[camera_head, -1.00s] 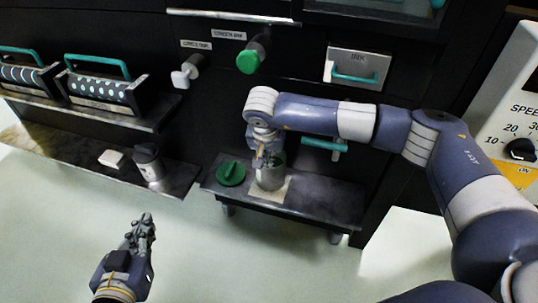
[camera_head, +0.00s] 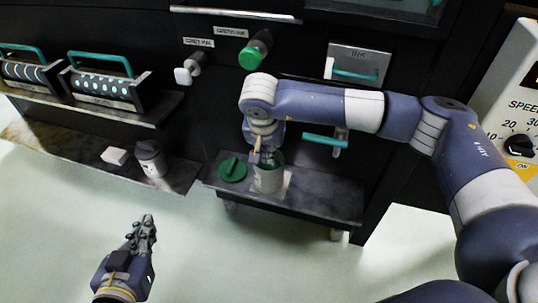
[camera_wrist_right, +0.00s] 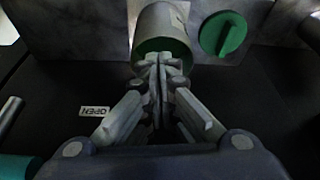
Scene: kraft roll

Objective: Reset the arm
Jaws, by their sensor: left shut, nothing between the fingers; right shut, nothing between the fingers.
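My right arm reaches in from the right in the head view. Its gripper (camera_head: 258,160) points down just at the mouth of a grey canister with a green rim (camera_head: 268,181), which stands on a low dark shelf (camera_head: 325,197). In the right wrist view the fingers (camera_wrist_right: 160,65) are shut together with nothing between them, and they overlap the canister (camera_wrist_right: 163,30) in the picture. Whether they touch it I cannot tell. My left gripper (camera_head: 146,222) is shut and empty over the pale floor at the lower left.
A green lid (camera_head: 232,169) lies left of the canister. A green knob (camera_head: 250,58) and a white knob (camera_head: 183,76) stick out of the dark cabinet. A lidded cup (camera_head: 151,158) stands on the left shelf.

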